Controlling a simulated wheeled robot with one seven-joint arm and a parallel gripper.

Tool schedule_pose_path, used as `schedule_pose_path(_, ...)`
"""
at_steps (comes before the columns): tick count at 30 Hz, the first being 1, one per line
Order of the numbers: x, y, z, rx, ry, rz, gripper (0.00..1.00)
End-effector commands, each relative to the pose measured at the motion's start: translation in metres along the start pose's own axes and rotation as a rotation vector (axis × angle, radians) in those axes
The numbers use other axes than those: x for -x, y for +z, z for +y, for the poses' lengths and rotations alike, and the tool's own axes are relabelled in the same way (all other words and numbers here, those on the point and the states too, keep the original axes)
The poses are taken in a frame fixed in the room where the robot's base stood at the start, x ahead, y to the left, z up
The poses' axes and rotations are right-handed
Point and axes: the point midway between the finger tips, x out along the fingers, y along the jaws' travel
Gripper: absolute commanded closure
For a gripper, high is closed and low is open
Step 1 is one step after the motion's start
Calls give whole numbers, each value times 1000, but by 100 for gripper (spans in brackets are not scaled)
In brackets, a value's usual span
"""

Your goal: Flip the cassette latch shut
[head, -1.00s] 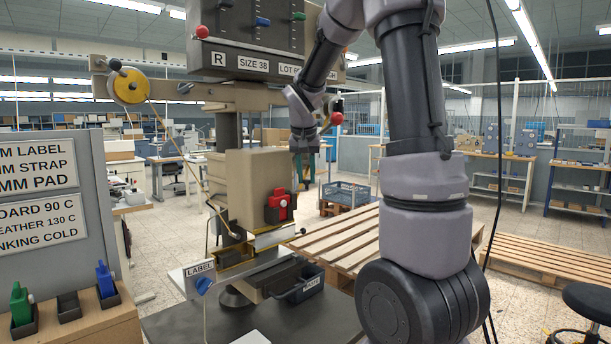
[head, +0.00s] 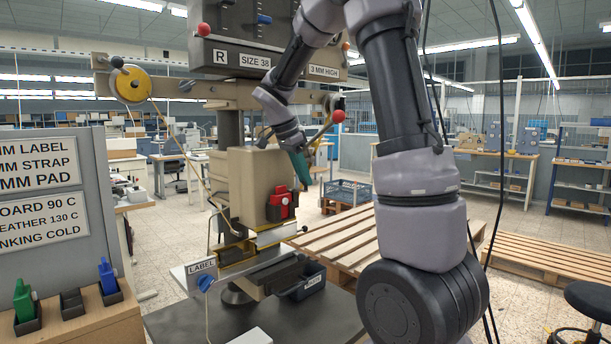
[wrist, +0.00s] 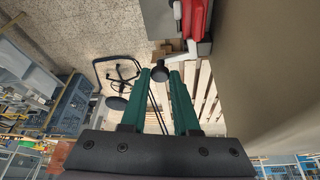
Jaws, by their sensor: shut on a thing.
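The cassette (head: 279,207), a red block with a black part on its front, sits low on the front of the beige press head. In the wrist view it shows in part as a red body (wrist: 195,17) at the top, with a pale lever below it ending in a black knob (wrist: 160,75). I take this lever to be the cassette latch. My gripper (head: 304,180) points down at the right side of the press head, just above and right of the cassette. Its green fingers (wrist: 160,73) lie on either side of the knob. The lever is too small to tell in the head view.
The beige press head (head: 255,175) stands close beside the gripper and fills the right of the wrist view. A red-knobbed yellow lever (head: 323,128) rises near my wrist. A dark bin (head: 305,283) is below. Wooden pallets (head: 345,240) lie behind.

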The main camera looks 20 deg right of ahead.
Motion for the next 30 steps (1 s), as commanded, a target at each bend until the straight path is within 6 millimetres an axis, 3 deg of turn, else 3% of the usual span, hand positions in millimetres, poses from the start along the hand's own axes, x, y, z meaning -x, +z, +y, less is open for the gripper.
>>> schedule_pose_path(12, 3, 7, 0, -153, 63, -1, 100)
schedule_pose_path(27, 3, 8, 0, -169, 69, -1, 100)
schedule_pose_path(28, 3, 8, 0, -169, 69, -1, 67)
schedule_pose_path(30, 3, 8, 0, -168, 69, -1, 41)
